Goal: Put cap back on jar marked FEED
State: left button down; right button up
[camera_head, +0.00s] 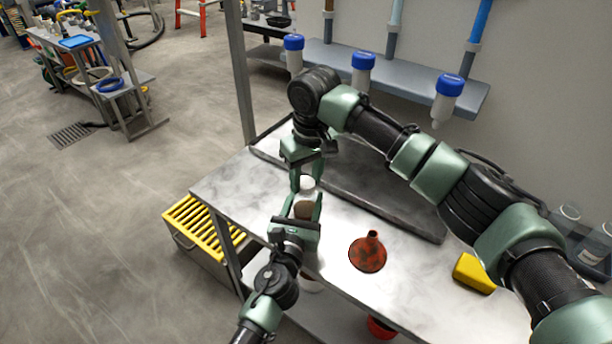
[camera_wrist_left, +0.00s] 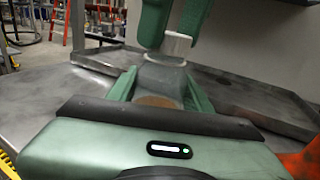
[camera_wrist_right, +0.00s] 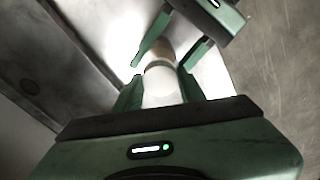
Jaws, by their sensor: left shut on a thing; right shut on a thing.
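A jar with brown contents (camera_head: 303,210) stands over the metal bench, and my left gripper (camera_head: 303,204) is shut around it. The jar also shows between the left fingers in the left wrist view (camera_wrist_left: 160,80); no FEED marking is readable. My right gripper (camera_head: 306,178) is shut on a white cap (camera_head: 307,184) and holds it just above the jar's mouth. The cap shows in the left wrist view (camera_wrist_left: 177,43) a little right of the jar's neck, and close up in the right wrist view (camera_wrist_right: 161,85). I cannot tell whether cap and jar touch.
A red funnel (camera_head: 368,253) and a yellow block (camera_head: 474,272) are on the bench to the right. A dark shallow tray (camera_head: 400,215) lies behind. Blue-capped filter housings (camera_head: 362,62) hang at the back wall. A yellow-slatted crate (camera_head: 203,225) stands at the bench's left.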

jog(key=shift+f, duration=0.1)
jog(key=m, duration=0.6)
jog(key=shift+a+h, duration=0.2)
jog(key=shift+h, duration=0.2)
jog(key=m, duration=0.5)
jog(key=shift+a+h, duration=0.15)
jog(key=shift+h, duration=0.15)
jog(key=m, duration=0.6)
jog(key=shift+a, duration=0.1)
jog(key=m, duration=0.3)
jog(key=m+g, duration=0.1)
jog(key=m, duration=0.1)
jog(key=shift+w+m+h, duration=0.1)
jog(key=shift+m+h, duration=0.2)
jog(key=shift+m, duration=0.1)
jog(key=m, duration=0.5)
jog(key=shift+w+m+g, duration=0.15)
jog(key=shift+m+g, duration=0.25)
jog(key=m, duration=0.4)
jog(key=shift+m, duration=0.3)
jog(key=m, duration=0.2)
jog(key=shift+w+d+m+g, duration=0.15)
jog(key=shift+d+m+g, duration=0.1)
jog(key=shift+m+g, duration=0.05)
